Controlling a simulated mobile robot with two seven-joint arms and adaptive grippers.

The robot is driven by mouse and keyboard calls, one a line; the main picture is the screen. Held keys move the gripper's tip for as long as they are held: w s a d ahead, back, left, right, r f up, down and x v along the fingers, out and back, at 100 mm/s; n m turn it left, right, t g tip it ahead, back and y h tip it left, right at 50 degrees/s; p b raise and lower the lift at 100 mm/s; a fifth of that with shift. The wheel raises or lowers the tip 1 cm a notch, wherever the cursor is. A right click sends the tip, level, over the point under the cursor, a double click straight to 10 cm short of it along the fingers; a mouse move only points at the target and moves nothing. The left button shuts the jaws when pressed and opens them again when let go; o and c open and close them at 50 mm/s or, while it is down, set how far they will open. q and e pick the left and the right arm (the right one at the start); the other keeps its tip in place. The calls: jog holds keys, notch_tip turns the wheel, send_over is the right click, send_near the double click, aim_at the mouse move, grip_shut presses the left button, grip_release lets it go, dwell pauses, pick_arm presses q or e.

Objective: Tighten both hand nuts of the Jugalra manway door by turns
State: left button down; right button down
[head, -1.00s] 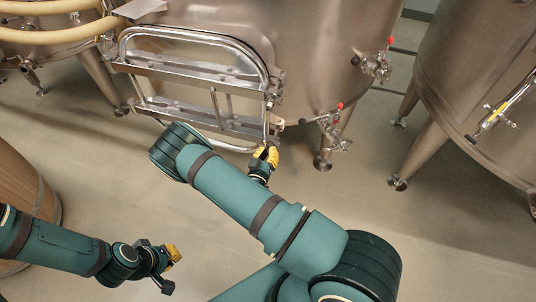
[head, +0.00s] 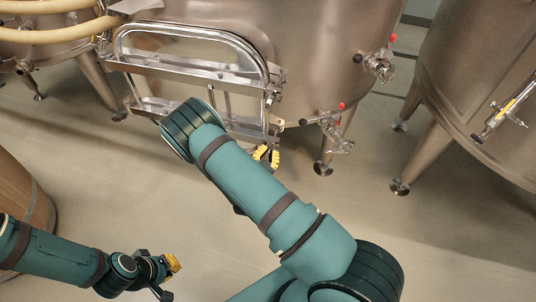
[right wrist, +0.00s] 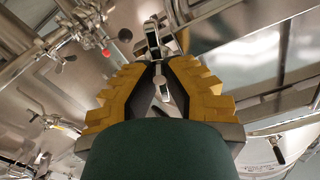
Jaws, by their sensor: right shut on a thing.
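The manway door (head: 185,72) is a polished steel frame on the front of the middle vat. Its right side carries the steel fastenings: an upper hand nut (head: 272,92) and a lower one (head: 276,127). My right gripper (head: 267,149) is at the door's lower right corner, just under the lower nut. In the right wrist view its yellow fingers close around a slim steel hand nut (right wrist: 154,40), whose lower end shows between the fingers. My left gripper (head: 172,264) hangs at the lower left, away from the door; its jaw gap is unclear.
Another vat (head: 480,80) stands at right. A wooden barrel (head: 28,205) stands at left. The floor (head: 110,175) between is clear.

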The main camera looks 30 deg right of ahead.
jog(key=shift+r+m, duration=0.1)
jog(key=shift+m, duration=0.2)
jog(key=c, duration=1)
grip_release()
jog(key=shift+d, duration=0.1)
jog(key=v, duration=1.2)
jog(key=shift+w, duration=0.1)
